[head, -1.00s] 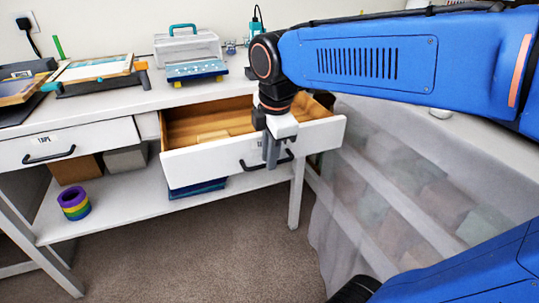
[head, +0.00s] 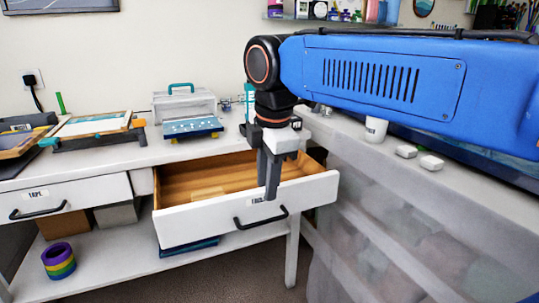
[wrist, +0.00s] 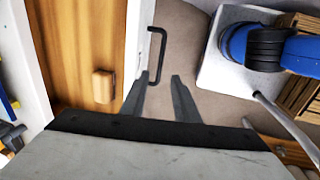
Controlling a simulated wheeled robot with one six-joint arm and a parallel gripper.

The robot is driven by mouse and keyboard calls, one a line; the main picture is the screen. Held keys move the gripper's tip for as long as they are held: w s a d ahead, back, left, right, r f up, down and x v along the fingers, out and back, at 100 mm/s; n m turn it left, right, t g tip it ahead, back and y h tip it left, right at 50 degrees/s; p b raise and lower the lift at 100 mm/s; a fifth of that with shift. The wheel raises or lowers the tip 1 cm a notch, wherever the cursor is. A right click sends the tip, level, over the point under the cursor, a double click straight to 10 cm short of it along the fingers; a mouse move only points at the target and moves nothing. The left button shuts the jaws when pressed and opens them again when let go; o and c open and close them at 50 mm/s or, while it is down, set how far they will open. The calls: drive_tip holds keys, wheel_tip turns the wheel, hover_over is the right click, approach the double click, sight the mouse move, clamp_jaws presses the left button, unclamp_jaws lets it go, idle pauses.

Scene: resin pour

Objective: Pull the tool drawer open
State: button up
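The tool drawer (head: 180,226) stands pulled out from the bench, its wooden inside showing. Its label is partly hidden by my gripper. The black bar handle (head: 262,219) is on its front; it also shows in the wrist view (wrist: 156,56). My gripper (head: 270,192) points down in front of the drawer front, with its fingertips a little above the handle in the head view. In the wrist view my gripper (wrist: 158,82) has its two fingers apart with nothing held between them. A small wooden block (wrist: 103,86) lies inside the drawer.
A shut drawer labelled TAPE (head: 85,196) is at the left. A clear toolbox (head: 184,105) stands on the bench top (head: 110,165). Tape rolls (head: 59,260) sit on the lower shelf. A translucent-covered unit (head: 375,220) stands close to the drawer's right.

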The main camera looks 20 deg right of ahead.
wheel_tip(320, 180, up, 7)
drive_tip(key=s, duration=0.1)
drive_tip(key=shift+s, duration=0.2)
idle(0.4)
drive_tip(key=s+d+f+m+t, duration=0.1)
drive_tip(key=s+d+f+m, duration=0.1)
drive_tip(key=f+m, duration=0.4)
drive_tip(key=s+d+f+m, duration=0.3)
drive_tip(key=f+m, duration=0.3)
drive_tip(key=f, duration=0.4)
drive_tip(key=s+d+f+m+t, duration=0.1)
drive_tip(key=s+d+f+m, duration=0.1)
drive_tip(key=f+m, duration=0.4)
wheel_tip(320, 180, down, 3)
drive_tip(key=shift+s+d+r+t, duration=0.15)
drive_tip(key=shift+s+d+t, duration=0.15)
drive_tip(key=shift+s, duration=0.35)
